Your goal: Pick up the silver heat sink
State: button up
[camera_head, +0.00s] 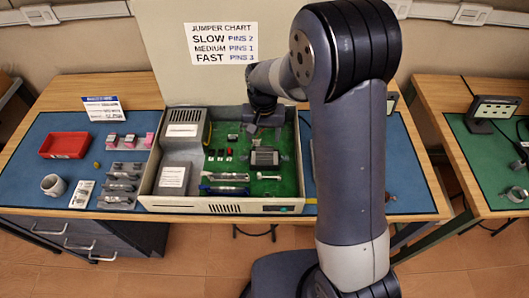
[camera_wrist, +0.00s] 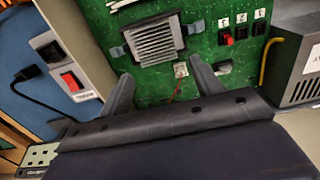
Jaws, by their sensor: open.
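The silver heat sink (camera_head: 264,156) sits on the green circuit board (camera_head: 287,180) inside the open case. In the wrist view its ribbed top (camera_wrist: 155,41) shows whole, with a small grey-blue clip on either side. My gripper (camera_head: 264,124) hangs above the board, behind the heat sink in the head view. In the wrist view my gripper (camera_wrist: 162,83) has its two fingers apart with nothing held between them. The heat sink lies beyond the fingertips, not between them. A small white connector with red wires (camera_wrist: 180,70) shows between the fingers.
Red and black jumpers (camera_wrist: 242,32) stand beside the heat sink. The metal power supply box (camera_head: 182,150) fills the case's left side. A red switch (camera_wrist: 71,81) is outside the case. A red tray (camera_head: 65,145) and a mug (camera_head: 53,185) stand at left. My arm hides the mat's right part.

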aim_at(264, 152)
jog(key=shift+f, duration=0.35)
jog(key=f, duration=0.1)
jog(key=s+f+p, duration=0.1)
jog(key=f, duration=0.2)
jog(key=shift+s+d+f, duration=0.15)
jog(key=shift+s+f, duration=0.15)
jog(key=shift+s, duration=0.1)
jog(key=shift+f, duration=0.35)
jog(key=shift+c, duration=0.5)
jog(key=c, duration=0.4)
jog(key=shift+r, duration=0.1)
notch_tip(264, 152, up, 10)
jog(key=shift+f+b, duration=0.1)
jog(key=shift+b, duration=0.4)
